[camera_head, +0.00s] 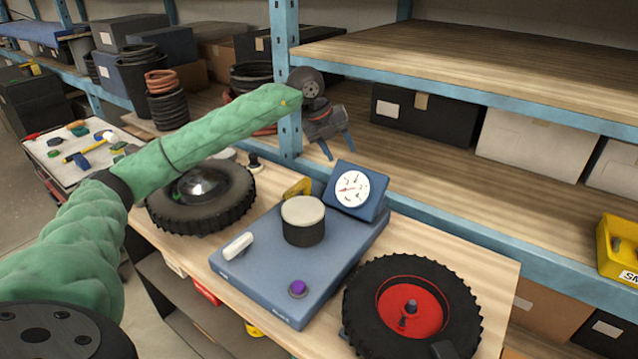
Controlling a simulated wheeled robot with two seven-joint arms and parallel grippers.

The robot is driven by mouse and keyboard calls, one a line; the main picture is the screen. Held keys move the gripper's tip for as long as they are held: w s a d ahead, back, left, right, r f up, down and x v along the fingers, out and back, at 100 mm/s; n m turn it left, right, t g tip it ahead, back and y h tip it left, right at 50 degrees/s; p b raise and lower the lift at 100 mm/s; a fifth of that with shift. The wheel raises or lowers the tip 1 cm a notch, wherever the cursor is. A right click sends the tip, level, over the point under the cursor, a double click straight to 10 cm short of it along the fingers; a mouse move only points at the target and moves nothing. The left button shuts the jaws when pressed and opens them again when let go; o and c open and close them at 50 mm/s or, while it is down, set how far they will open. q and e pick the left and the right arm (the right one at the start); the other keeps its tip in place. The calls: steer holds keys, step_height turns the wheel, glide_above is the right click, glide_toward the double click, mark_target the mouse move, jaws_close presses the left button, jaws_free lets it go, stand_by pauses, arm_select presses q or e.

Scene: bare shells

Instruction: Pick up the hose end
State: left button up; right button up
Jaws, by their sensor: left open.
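A blue inflator unit (268,272) stands on the wooden bench, with a round dial gauge (352,189), a black canister with a pale lid (303,222), a white handle (238,247) and a purple knob (297,289). I cannot clearly make out a hose or its end. A small yellow part (297,188) shows behind the unit, partly hidden. My left gripper (338,153) is open and empty, its blue fingers pointing down, above and behind the gauge, near the blue shelf post. My right gripper is not in view.
A tire with a red hub (411,305) lies at the bench's front right. Another tire (201,202) lies under my left forearm. A blue shelf post (286,80) and shelf edge run behind the bench. A yellow bin (620,250) is at the far right.

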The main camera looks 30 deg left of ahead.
mark_target(307, 179)
arm_select(q)
steer(key=s+a+n+g+y, duration=0.1)
steer(key=s+a, duration=0.1)
steer(key=s+a+f+n+g+y, duration=0.1)
steer(key=a, duration=0.1)
steer(key=s+a+n+g+y, duration=0.1)
steer(key=s+a, duration=0.1)
steer(key=shift+s+f+n+y, duration=0.3)
steer(key=shift+f, duration=0.05)
steer(key=shift+s+a+n+g, duration=0.15)
steer(key=shift+s+n+g, duration=0.05)
steer(key=shift+n+g, duration=0.1)
steer(key=shift+w+f+n, duration=0.15)
steer(key=shift+f+n, duration=0.05)
steer(key=shift+n, duration=0.1)
steer(key=shift+f+p, duration=0.5)
steer(key=shift+f, duration=0.6)
step_height(307, 179, down, 4)
steer(key=p, duration=0.2)
steer(key=shift+a+f+p, duration=0.1)
steer(key=shift+p, duration=0.3)
steer(key=shift+f, duration=0.55)
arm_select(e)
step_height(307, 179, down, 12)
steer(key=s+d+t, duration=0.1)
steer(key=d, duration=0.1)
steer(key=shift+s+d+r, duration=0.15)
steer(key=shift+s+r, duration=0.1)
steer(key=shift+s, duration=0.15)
